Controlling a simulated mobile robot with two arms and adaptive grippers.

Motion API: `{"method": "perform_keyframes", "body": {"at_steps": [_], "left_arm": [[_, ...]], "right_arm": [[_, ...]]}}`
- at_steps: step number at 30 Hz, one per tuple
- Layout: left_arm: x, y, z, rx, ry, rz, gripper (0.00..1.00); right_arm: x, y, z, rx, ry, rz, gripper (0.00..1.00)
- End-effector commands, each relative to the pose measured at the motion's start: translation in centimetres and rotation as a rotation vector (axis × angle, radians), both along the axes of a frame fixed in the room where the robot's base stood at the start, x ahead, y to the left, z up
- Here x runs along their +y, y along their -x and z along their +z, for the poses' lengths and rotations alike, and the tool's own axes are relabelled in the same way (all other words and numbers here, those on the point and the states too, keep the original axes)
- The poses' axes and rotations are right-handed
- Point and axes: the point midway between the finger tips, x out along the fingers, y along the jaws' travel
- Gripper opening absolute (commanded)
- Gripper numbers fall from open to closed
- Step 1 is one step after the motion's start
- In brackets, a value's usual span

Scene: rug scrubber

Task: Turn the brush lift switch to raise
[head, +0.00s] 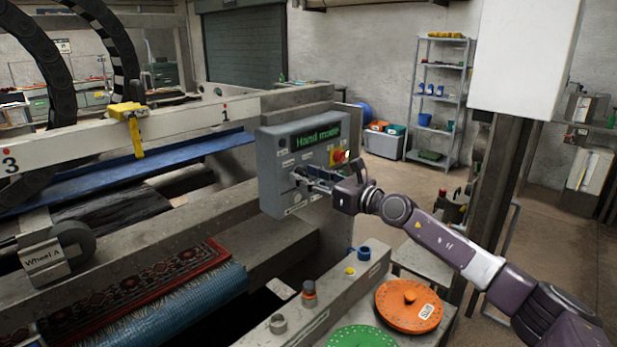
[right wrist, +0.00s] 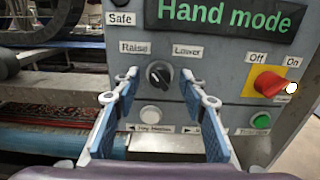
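The brush lift switch is a black round knob (right wrist: 159,74) on the grey control panel, below the labels Raise (right wrist: 135,47) and Lower (right wrist: 188,51). I cannot tell for sure which label its pointer faces. My right gripper (right wrist: 160,88) is open, with one blue-padded finger on each side of the knob and visible gaps between. In the head view the right gripper (head: 308,182) is at the front of the control panel (head: 272,160) and hides the knob. My left gripper is not in view.
The panel display reads Hand mode (right wrist: 232,14). A red rotary switch on a yellow plate (right wrist: 269,82) and a green button (right wrist: 261,121) are to the right of the knob. A white button (right wrist: 150,115) is just below it. An orange disc (head: 409,305) lies below the arm.

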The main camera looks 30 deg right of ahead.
Motion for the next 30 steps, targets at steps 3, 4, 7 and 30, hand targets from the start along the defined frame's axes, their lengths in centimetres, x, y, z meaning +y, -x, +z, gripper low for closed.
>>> {"method": "perform_keyframes", "body": {"at_steps": [3,4,7,30], "left_arm": [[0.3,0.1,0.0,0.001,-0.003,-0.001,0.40],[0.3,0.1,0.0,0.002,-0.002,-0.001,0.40],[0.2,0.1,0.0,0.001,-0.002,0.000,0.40],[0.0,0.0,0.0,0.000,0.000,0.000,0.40]], "right_arm": [[-0.1,0.2,0.0,-0.001,0.000,0.000,0.39],[-0.2,0.4,0.0,-0.001,0.001,-0.001,0.39],[-0.6,1.4,-0.1,0.001,0.003,-0.001,0.39],[-3.3,9.5,-0.2,0.004,-0.002,0.000,0.39]]}}
